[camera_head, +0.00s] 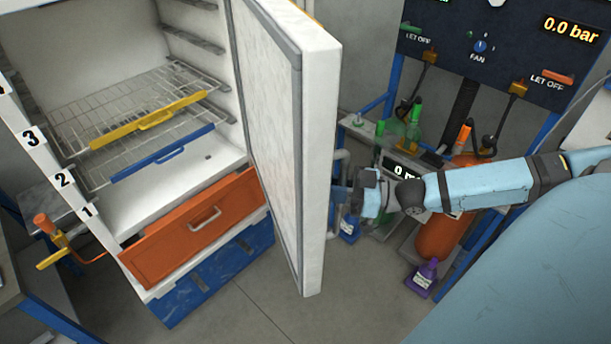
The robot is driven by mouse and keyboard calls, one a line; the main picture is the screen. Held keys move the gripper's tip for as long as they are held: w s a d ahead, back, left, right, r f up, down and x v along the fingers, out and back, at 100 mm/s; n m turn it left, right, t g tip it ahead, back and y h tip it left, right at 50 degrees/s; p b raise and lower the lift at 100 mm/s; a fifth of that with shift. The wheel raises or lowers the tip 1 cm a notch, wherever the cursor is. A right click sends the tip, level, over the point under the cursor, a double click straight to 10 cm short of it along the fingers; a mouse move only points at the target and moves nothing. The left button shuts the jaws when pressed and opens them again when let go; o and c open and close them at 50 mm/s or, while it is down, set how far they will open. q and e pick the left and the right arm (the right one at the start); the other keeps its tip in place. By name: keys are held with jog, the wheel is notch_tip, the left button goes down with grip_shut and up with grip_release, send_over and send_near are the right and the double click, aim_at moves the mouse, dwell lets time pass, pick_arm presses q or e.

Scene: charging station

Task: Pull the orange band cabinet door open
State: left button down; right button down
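The white cabinet door (318,150) stands swung open, its inner panel facing left and its edge toward me. A bit of orange shows at its top behind the edge; its outer face is mostly hidden. The white cabinet (100,30) is open, with wire shelves inside. My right gripper (343,195) is on the outer side of the door, close beside its edge. Its fingertips are partly hidden, so I cannot tell whether it touches or grips a handle. My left gripper is out of view.
An orange drawer (195,225) sits low in the cabinet above a blue base (215,280). Floor (250,315) before the cabinet is clear.

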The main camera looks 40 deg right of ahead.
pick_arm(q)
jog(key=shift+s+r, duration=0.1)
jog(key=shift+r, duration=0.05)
pick_arm(e)
jog(key=s+d+n+g+y, duration=0.1)
jog(key=d+n+g+y, duration=0.2)
jog(key=d, duration=2.2)
jog(key=shift+f+g, duration=0.25)
jog(key=shift+g, duration=0.25)
jog(key=c, duration=1.2)
grip_release()
jog(key=shift+s+d, duration=0.1)
jog(key=shift+s, duration=0.05)
jog(key=shift+o, duration=0.7)
jog(key=shift+s+d+r, duration=0.15)
jog(key=shift+s+r, duration=0.05)
jog(key=shift+s, duration=0.15)
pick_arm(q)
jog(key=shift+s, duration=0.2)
pick_arm(e)
jog(key=v, duration=1.3)
jog(key=shift+d, duration=0.35)
